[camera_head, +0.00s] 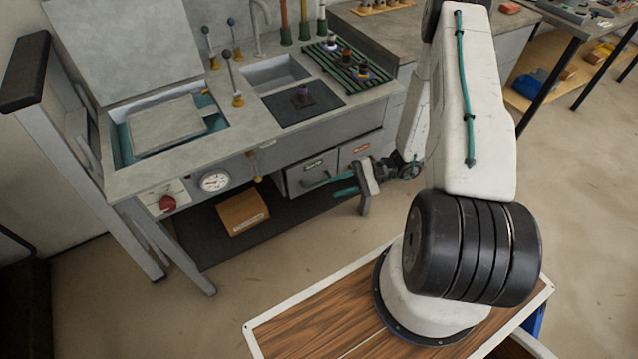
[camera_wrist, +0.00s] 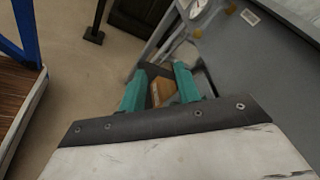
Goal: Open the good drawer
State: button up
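The good drawer (camera_head: 297,180) has a grey front with a green label and sits under the bench, left of a drawer with a red label (camera_head: 361,149). My gripper (camera_head: 323,190) is in front of the drawers, turned left along the bench front. Its two teal fingers are apart, and they partly cover the good drawer's lower front. In the wrist view my gripper (camera_wrist: 161,72) is open, with nothing clearly held between the fingers. I cannot tell whether a finger touches the drawer or its handle.
A cardboard box (camera_head: 243,213) lies on the low shelf and shows between the fingers in the wrist view (camera_wrist: 163,92). A pressure gauge (camera_head: 214,181) and a red knob (camera_head: 167,204) are on the bench front. The floor (camera_head: 290,262) before the bench is clear.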

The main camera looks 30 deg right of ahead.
notch_tip(320, 180, down, 9)
jog(key=w+d+m+t+h, duration=0.1)
jog(key=w+d+t, duration=0.1)
jog(key=t, duration=0.3)
jog(key=n+t+h, duration=0.2)
jog(key=h, duration=0.1)
send_near(319, 183)
jog(key=w+a+f, duration=0.1)
jog(key=w, duration=0.1)
jog(key=shift+x, duration=4)
jog(key=shift+s+a, duration=0.15)
grip_shut()
